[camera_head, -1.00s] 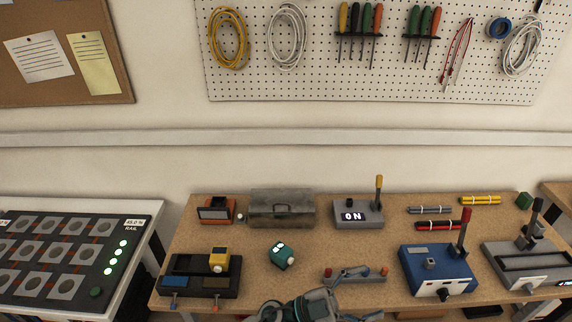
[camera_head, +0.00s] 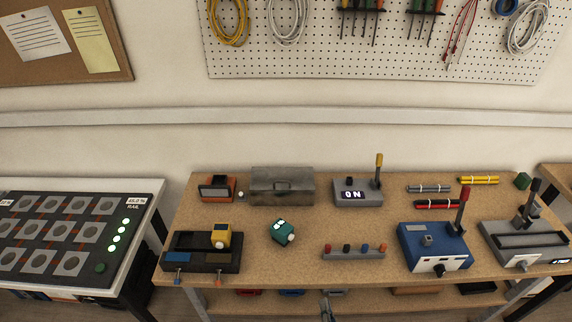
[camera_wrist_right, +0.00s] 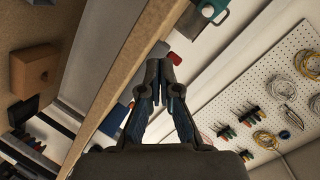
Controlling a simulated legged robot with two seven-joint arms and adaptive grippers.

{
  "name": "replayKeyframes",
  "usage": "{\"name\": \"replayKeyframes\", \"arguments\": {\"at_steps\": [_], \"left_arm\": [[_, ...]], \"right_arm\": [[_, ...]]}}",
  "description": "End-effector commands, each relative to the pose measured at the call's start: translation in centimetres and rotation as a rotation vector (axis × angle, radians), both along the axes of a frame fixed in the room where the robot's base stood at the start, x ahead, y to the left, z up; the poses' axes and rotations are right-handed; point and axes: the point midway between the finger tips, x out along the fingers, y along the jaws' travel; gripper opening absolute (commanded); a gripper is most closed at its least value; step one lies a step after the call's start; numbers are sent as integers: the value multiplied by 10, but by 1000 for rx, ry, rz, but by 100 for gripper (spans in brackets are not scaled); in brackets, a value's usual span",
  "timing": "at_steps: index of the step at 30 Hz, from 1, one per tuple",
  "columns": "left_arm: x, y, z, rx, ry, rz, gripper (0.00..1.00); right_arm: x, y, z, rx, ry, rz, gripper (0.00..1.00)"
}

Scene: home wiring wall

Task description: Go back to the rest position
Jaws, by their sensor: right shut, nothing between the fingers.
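My right gripper (camera_head: 327,306) shows only as a small dark tip at the bottom edge of the head view, below the front edge of the workbench (camera_head: 300,262). In the right wrist view its two dark fingers (camera_wrist_right: 160,68) meet at the tips, shut and empty. The bench's wooden edge (camera_wrist_right: 125,85) runs diagonally behind them, and no contact with it shows. My left gripper is in neither current view.
On the bench are a teal device (camera_head: 282,231), a grey rack with coloured pegs (camera_head: 354,252), a grey toolbox (camera_head: 283,187), an ON lever box (camera_head: 357,192) and a blue lever box (camera_head: 434,246). A panel table (camera_head: 70,235) stands left. A lower shelf (camera_head: 390,298) holds items.

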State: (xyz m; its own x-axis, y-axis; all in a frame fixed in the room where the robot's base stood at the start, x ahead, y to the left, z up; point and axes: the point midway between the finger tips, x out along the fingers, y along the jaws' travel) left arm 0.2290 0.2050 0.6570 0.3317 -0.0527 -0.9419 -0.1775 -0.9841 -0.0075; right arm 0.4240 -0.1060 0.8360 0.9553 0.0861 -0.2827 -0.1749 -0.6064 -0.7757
Motion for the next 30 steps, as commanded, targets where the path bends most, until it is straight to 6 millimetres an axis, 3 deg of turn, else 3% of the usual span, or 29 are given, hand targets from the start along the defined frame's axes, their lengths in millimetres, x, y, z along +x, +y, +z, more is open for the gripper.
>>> {"name": "replayKeyframes", "arguments": {"at_steps": [1,6,12,18,24,30], "left_arm": [[7,-1,2,-2,-18,0,83],[8,-2,2,-2,-19,1,83],[8,-2,2,-2,-21,1,83],[9,-2,0,-1,-19,2,83],[13,-3,-52,9,31,-1,83],[0,-1,-114,22,93,-4,83]], "right_arm": [[-15,-15,-31,-109,104,20,0],[-65,-49,-100,-417,375,176,0],[-130,-78,-151,-676,615,447,0],[-192,-99,-180,-841,771,754,0],[-183,-96,-230,-831,807,760,0],[-196,-98,-293,-822,865,786,0]]}}
